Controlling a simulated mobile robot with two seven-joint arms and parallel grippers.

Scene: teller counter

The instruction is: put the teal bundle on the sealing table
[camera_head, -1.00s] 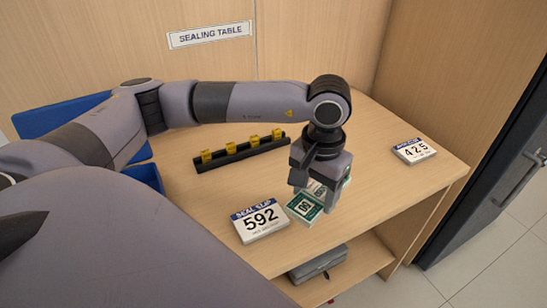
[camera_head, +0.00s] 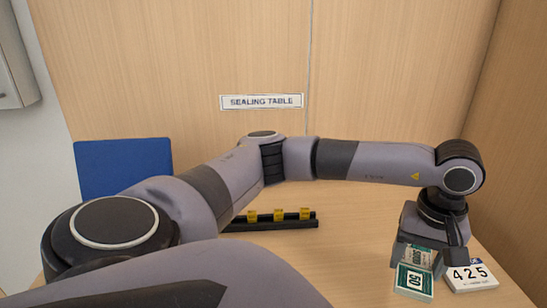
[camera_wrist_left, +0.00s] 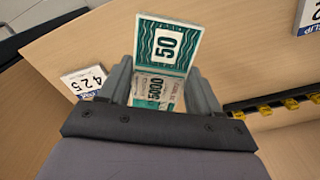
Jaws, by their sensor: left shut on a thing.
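The teal bundle (camera_head: 414,281), marked 50 with a pale 5000 band, is at the right of the head view. My left gripper (camera_head: 425,258) points down and is shut on it. In the left wrist view the bundle (camera_wrist_left: 166,45) sits between the two fingers (camera_wrist_left: 160,90), its 50 end sticking out past them. It covers the left edge of the 425 card in the head view. The sealing table (camera_head: 370,225) is the wooden top below it; whether the bundle touches it I cannot tell. My right gripper is not in view.
The 425 card (camera_head: 470,277) lies right beside the bundle in the picture. A black rail (camera_head: 290,222) with yellow pieces stands further left. Another card (camera_wrist_left: 309,15) shows at the wrist view's edge. A blue panel (camera_head: 123,167) stands at the left, and a "SEALING TABLE" sign (camera_head: 261,101) hangs behind.

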